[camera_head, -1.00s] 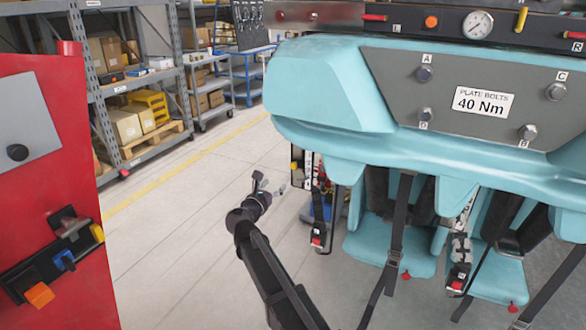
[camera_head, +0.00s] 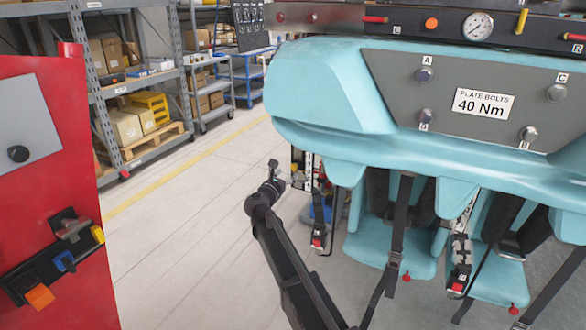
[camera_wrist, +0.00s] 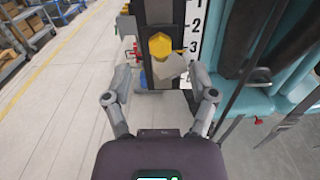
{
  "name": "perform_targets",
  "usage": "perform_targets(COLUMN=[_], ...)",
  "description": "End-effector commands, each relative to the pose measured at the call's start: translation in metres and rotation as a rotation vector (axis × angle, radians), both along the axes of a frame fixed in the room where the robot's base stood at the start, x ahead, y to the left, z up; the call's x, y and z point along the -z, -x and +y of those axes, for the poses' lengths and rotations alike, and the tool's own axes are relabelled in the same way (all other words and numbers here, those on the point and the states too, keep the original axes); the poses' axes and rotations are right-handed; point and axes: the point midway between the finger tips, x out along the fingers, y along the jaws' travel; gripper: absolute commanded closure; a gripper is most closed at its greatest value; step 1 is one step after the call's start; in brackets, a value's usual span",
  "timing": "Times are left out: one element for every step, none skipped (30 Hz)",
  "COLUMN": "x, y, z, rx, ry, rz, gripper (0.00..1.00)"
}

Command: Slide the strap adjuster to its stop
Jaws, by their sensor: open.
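A yellow hexagonal piece (camera_wrist: 159,45) sits on a dark vertical strap or rail in the wrist view, with a pale grey block (camera_wrist: 172,68) just below it. I take these as the strap adjuster, though I cannot tell for certain. A white scale (camera_wrist: 194,30) with numbers 1, 2 and 3 stands to their right; the yellow piece is about level with 3. My gripper (camera_wrist: 160,74) is open, its fingers on either side of the grey block in the picture; contact cannot be told. In the head view my gripper (camera_head: 283,174) is left of the scale strip (camera_head: 309,164).
The turquoise coaster seats (camera_head: 390,245) with hanging black straps (camera_head: 398,225) are to the right. A red cabinet (camera_head: 55,180) stands at the left. Shelving (camera_head: 140,100) is behind. The floor (camera_head: 180,225) between is clear.

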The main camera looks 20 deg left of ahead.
Motion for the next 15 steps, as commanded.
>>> perform_targets(x=[0.000, 0.000, 0.000, 0.000, 0.000, 0.000, 0.000, 0.000, 0.000, 0.000, 0.000, 0.000, 0.000, 0.000, 0.000], y=[-0.010, -0.015, -0.021, -0.025, -0.029, -0.033, -0.037, -0.040, -0.044, -0.046, -0.048, -0.051, -0.052, -0.053, -0.054], z=[0.001, 0.000, -0.001, -0.001, -0.001, -0.002, -0.002, -0.002, -0.003, -0.003, -0.004, -0.004, -0.004, -0.005, -0.005], rx=[0.001, 0.001, 0.002, 0.002, 0.002, 0.001, 0.001, 0.001, 0.001, 0.001, 0.001, 0.001, 0.001, 0.001, 0.001], ry=[0.000, 0.000, 0.000, 0.000, 0.000, 0.000, 0.000, 0.000, 0.000, 0.000, 0.000, 0.000, 0.000, 0.000, 0.000], rz=[0.000, 0.000, 0.000, 0.000, 0.000, 0.000, 0.000, 0.000, 0.000, 0.000, 0.000, 0.000, 0.000, 0.000, 0.000], gripper=[0.26, 0.26, 0.26, 0.26, 0.26, 0.26, 0.26, 0.26, 0.26, 0.26, 0.26, 0.26, 0.26, 0.26, 0.26])
